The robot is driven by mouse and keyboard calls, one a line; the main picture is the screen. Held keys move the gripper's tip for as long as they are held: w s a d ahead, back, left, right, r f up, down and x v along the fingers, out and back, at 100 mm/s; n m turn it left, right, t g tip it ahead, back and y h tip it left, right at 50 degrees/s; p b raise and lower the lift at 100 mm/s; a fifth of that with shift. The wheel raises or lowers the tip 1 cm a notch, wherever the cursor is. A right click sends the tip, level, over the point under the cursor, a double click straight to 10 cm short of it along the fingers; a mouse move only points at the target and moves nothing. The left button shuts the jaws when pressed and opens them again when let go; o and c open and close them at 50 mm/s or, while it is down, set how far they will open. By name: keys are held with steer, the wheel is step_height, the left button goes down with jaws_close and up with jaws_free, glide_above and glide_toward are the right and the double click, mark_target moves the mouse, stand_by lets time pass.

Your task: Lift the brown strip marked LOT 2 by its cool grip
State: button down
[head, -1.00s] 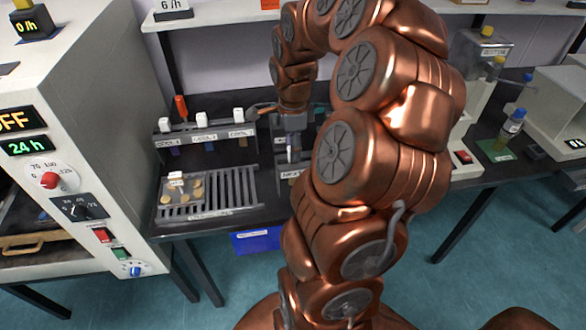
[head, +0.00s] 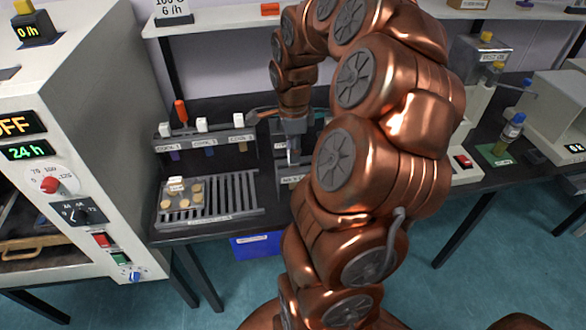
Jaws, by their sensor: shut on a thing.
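My gripper (head: 292,150) points down at the right of the hanging rack, beside my own arm. It is shut on a small, narrow thing, mostly hidden between the fingers; I cannot tell its colour or marking. Strips hang below white clips on the rack (head: 205,134): a purple one (head: 175,155), a blue one (head: 210,151) and a tan-brown one (head: 243,147). The gripper is to the right of the tan-brown strip and apart from it. No LOT 2 marking is readable.
A slotted grey tray (head: 236,200) with several tan discs (head: 184,193) stands in front of the rack. A blue bin (head: 256,244) is below the table edge. An oven-like cabinet (head: 80,130) stands at left, and a bottle (head: 513,128) at right. My arm hides the middle of the bench.

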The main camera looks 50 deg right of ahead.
step_height(320, 180, up, 11)
steer(key=shift+r+p, duration=0.2)
steer(key=shift+p, duration=0.25)
stand_by(0.8)
